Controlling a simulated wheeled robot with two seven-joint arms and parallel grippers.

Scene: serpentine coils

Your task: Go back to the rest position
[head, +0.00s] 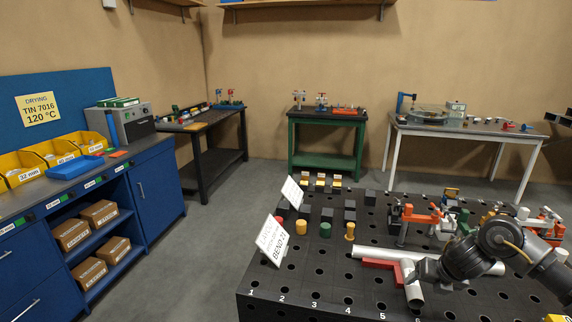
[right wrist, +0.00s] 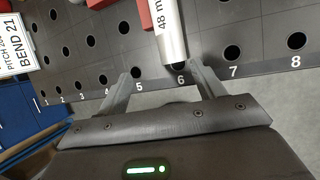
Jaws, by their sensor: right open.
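My right gripper (head: 424,272) comes in from the right over the black perforated bench (head: 318,275). In the right wrist view, my right gripper (right wrist: 160,74) is open, with nothing between its fingers. A silver tube (right wrist: 170,35) marked 48 mm lies ahead of the fingers, its near end close to the right finger and hole 6. In the head view this tube (head: 411,288) lies beside a red block (head: 382,263), and a longer silver tube (head: 380,253) runs behind it. I cannot tell whether the gripper touches the tube. My left gripper is not in view.
Upright "BEND 21" signs (head: 272,239), coloured pegs (head: 325,229) and dark blocks stand on the bench's left part. Red clamps (head: 420,215) and fittings crowd its back right. The bench's front-left surface is clear. A blue cabinet (head: 155,185) stands left, with open floor between.

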